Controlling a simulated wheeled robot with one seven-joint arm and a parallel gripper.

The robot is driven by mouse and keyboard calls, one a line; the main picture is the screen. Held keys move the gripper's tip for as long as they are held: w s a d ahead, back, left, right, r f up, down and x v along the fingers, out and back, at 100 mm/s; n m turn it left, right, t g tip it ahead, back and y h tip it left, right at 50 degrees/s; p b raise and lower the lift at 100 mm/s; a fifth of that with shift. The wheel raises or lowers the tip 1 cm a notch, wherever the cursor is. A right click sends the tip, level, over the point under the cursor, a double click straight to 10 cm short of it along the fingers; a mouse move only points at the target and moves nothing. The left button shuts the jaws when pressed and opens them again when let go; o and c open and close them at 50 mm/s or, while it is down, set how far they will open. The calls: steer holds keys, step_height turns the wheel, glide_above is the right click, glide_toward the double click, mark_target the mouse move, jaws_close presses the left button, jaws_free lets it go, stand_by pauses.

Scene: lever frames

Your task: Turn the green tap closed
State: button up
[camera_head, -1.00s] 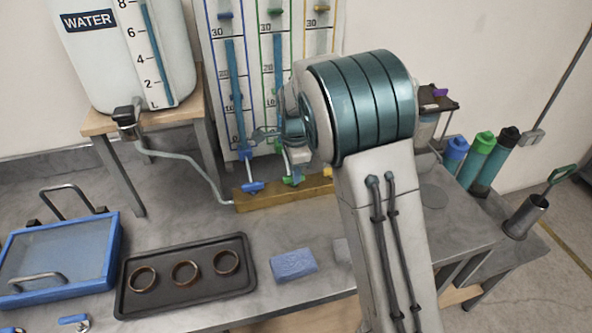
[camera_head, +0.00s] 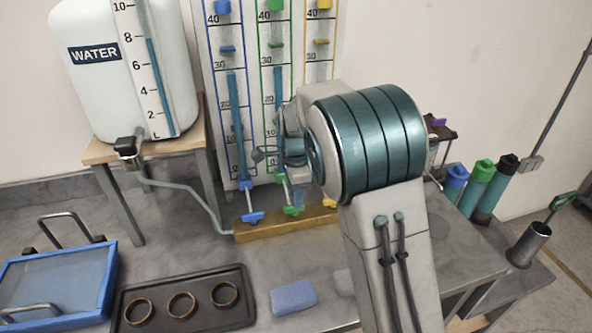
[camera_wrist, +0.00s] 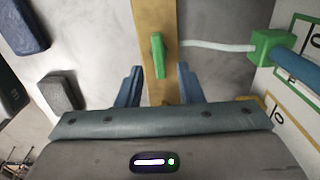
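The green tap (camera_head: 293,209) sits on a brass-coloured bar (camera_head: 250,232) below the green gauge column. In the wrist view the green tap's handle (camera_wrist: 158,55) lies lengthwise along the bar, across the line of its pale hose. My gripper (camera_wrist: 159,82) is open, one blue finger on each side of the bar, with the handle just ahead of and between the fingertips. I see no contact. In the head view my gripper (camera_head: 270,155) is above the taps, partly hidden by my arm.
A blue tap (camera_head: 252,218) is left of the green one and a yellow tap (camera_head: 329,201) is right, partly hidden. A green fitting (camera_wrist: 272,45) joins the hose to the tube. The water tank (camera_head: 125,70), tray (camera_head: 240,310) and blue block (camera_head: 293,297) stand nearby.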

step_height(320, 180, up, 11)
stand_by(0.4)
steer(key=s+d+f+n+t, duration=0.1)
steer(key=s+d+f+n, duration=0.1)
steer(key=s+d+n, duration=0.5)
steer(key=s+d+f+n+t, duration=0.2)
steer(key=s+d+n, duration=0.6)
steer(key=s, duration=1.1)
steer(key=shift+s+d, duration=0.15)
steer(key=shift+d, duration=0.2)
